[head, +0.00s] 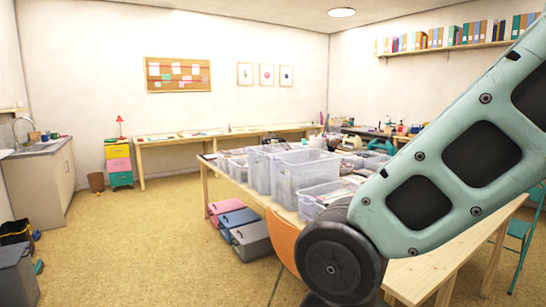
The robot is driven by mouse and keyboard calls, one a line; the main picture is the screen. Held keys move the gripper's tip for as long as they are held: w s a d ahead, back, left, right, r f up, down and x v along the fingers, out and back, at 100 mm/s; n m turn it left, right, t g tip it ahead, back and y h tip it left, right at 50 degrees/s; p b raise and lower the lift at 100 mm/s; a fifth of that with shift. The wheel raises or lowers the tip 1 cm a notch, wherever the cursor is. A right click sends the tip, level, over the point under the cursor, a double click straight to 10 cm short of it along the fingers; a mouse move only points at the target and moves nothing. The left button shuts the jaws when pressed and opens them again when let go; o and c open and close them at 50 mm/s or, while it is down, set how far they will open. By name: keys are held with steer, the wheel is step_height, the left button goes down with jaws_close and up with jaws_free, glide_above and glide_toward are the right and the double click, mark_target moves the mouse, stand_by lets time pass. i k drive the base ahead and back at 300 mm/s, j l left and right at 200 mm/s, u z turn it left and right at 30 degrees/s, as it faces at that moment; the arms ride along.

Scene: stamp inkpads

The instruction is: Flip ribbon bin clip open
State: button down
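Several clear plastic bins stand on the large wooden worktable (215,172) in the middle of the room. The biggest is a tall clear bin (305,175), with another tall clear bin (258,172) to its left. A lower clear bin (322,200) is in front, near the table edge, partly hidden by my arm. I cannot tell which one is the ribbon bin, and no clip can be made out. My gripper is out of view; only a green link of my arm crosses the right side.
Pink (226,208), blue (239,219) and grey (252,241) lidded boxes sit on the floor under the worktable. An orange chair (284,238) is at its near side. A teal chair (520,238) is at the right. The carpet at left centre is clear.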

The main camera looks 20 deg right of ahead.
mark_target(276, 160)
steer(key=i+j+z, duration=0.1)
steer(key=i+j, duration=0.15)
steer(key=i+j+z, duration=0.1)
steer(key=j, duration=0.25)
steer(key=i+j+z, duration=0.1)
steer(key=i+j, duration=0.2)
steer(key=i+j+z, duration=0.4)
steer(key=i+j, duration=1)
steer(key=i+z, duration=0.1)
steer(key=i, duration=0.95)
